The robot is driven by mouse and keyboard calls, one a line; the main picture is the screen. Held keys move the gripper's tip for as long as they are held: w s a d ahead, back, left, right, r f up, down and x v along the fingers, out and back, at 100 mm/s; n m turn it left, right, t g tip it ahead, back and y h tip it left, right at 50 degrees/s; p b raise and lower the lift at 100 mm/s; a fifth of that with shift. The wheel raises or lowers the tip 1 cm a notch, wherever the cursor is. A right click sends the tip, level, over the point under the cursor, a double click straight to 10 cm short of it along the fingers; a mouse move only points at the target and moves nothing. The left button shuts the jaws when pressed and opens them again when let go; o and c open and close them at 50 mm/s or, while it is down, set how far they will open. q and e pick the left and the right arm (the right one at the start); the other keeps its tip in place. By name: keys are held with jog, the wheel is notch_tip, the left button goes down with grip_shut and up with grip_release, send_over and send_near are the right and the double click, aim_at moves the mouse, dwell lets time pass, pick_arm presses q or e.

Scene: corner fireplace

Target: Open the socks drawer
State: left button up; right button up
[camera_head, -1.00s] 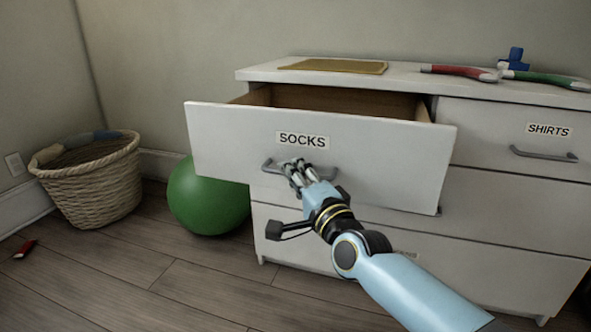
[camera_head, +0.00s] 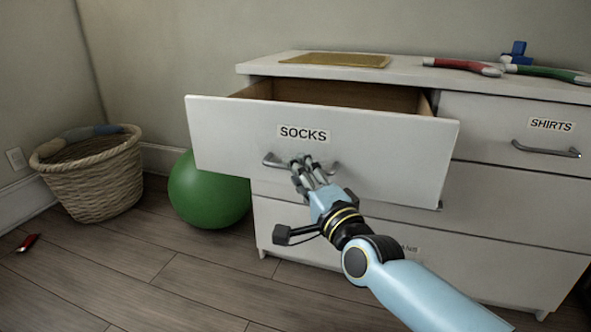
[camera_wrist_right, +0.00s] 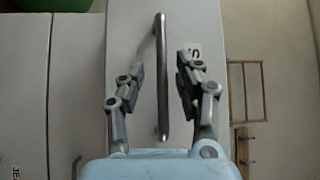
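The socks drawer (camera_head: 230,140), a white front with a "SOCKS" label (camera_head: 303,133), stands pulled out at the top left of the white dresser (camera_head: 500,220). Its wooden inside shows above the front; its floor is hidden. Its grey bar handle (camera_head: 270,160) is partly covered by my right gripper (camera_head: 308,165). In the right wrist view the handle (camera_wrist_right: 161,80) runs between the two fingers of my right gripper (camera_wrist_right: 158,82), with a gap on both sides. The fingers are open and hold nothing. My left gripper is not in view.
A shirts drawer (camera_head: 530,165) is shut at the right. A gold mat (camera_head: 335,61), a red curved object (camera_head: 455,66), a green one (camera_head: 545,74) and a blue piece (camera_head: 516,52) lie on top. A green ball (camera_head: 207,192) and wicker basket (camera_head: 92,185) stand left on the floor.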

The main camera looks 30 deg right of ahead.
jog(key=s+f, duration=0.1)
jog(key=s, duration=0.9)
jog(key=shift+a+f, duration=0.2)
jog(key=shift+a, duration=0.15)
